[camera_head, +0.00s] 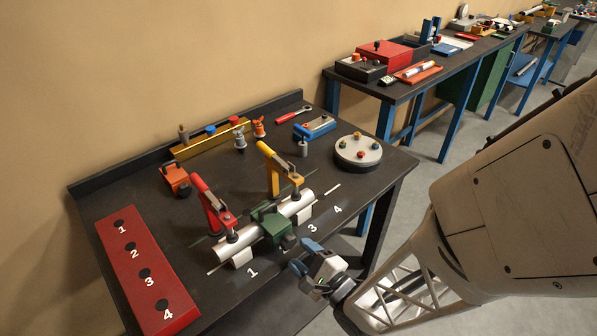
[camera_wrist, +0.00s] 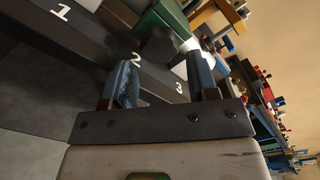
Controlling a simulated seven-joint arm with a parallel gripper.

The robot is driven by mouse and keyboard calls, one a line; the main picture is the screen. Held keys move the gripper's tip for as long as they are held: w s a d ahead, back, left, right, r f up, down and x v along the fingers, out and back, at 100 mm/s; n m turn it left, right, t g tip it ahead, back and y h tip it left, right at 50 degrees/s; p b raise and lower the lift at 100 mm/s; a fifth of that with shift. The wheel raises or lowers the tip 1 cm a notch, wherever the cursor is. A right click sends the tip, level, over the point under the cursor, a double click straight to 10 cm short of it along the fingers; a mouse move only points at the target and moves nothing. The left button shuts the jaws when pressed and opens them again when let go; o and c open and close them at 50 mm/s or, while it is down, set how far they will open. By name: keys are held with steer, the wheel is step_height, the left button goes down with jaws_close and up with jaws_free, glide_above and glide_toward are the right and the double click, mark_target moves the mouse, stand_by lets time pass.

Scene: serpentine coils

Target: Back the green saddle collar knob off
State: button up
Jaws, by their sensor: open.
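The green saddle collar (camera_head: 271,222) sits around the silver pipe (camera_head: 293,207), between the red clamp (camera_head: 214,207) and the yellow clamp (camera_head: 276,169). Its dark lobed knob (camera_head: 288,242) faces the front edge of the bench. In the wrist view the knob (camera_wrist: 158,45) shows ahead of my fingers, with the green collar body (camera_wrist: 158,20) behind it. My gripper (camera_head: 299,255) is open and empty, its blue fingertips apart, just in front of the knob. In the wrist view the knob lies roughly between the fingertips (camera_wrist: 163,62), apparently just beyond them; contact cannot be told.
White numbers mark the dark bench (camera_head: 210,310) along the pipe's front. A red numbered board (camera_head: 147,270) with holes lies at the left. A round grey turntable (camera_head: 358,152) stands at the right. An orange block (camera_head: 174,180) and yellow rail (camera_head: 205,142) are behind.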

mark_target(291, 245)
steer(key=shift+x, duration=2)
steer(key=c, duration=0.7)
